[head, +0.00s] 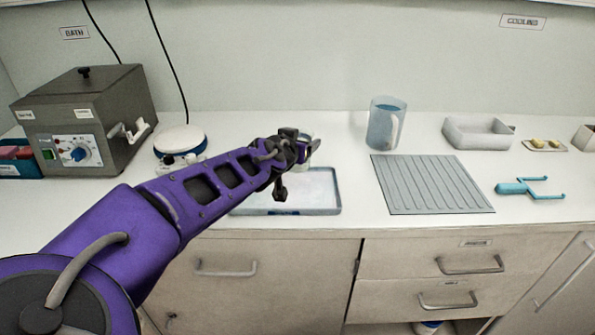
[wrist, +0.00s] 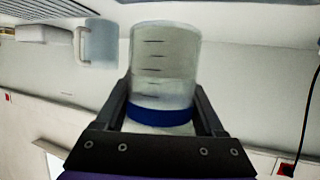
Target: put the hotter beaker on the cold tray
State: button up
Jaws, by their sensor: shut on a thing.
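My gripper (head: 300,150) is shut on a clear beaker (wrist: 165,55) with dark graduation marks and a blue band (wrist: 160,115). The wrist view shows the beaker between the two fingers (wrist: 163,98). In the head view my gripper mostly hides the beaker, and only a pale edge shows. A shallow blue-grey tray (head: 325,211) with a pale inside lies on the counter below and in front of my gripper; my arm covers part of it. I cannot tell the beaker's height above the counter. No second beaker is clearly in view.
A jug (head: 380,125) of bluish liquid stands right of my gripper, behind a grey ribbed mat (head: 430,184). A white bin (head: 477,134) and blue tool (head: 528,188) lie farther right. A round white-topped device (head: 180,139) and grey bath (head: 85,115) stand left.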

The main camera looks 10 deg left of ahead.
notch_tip(320, 180, down, 7)
jog(key=shift+r+b, duration=0.2)
jog(key=shift+b, duration=0.25)
jog(key=shift+f, duration=0.1)
jog(key=shift+f, duration=0.15)
jog(key=o, duration=1.5)
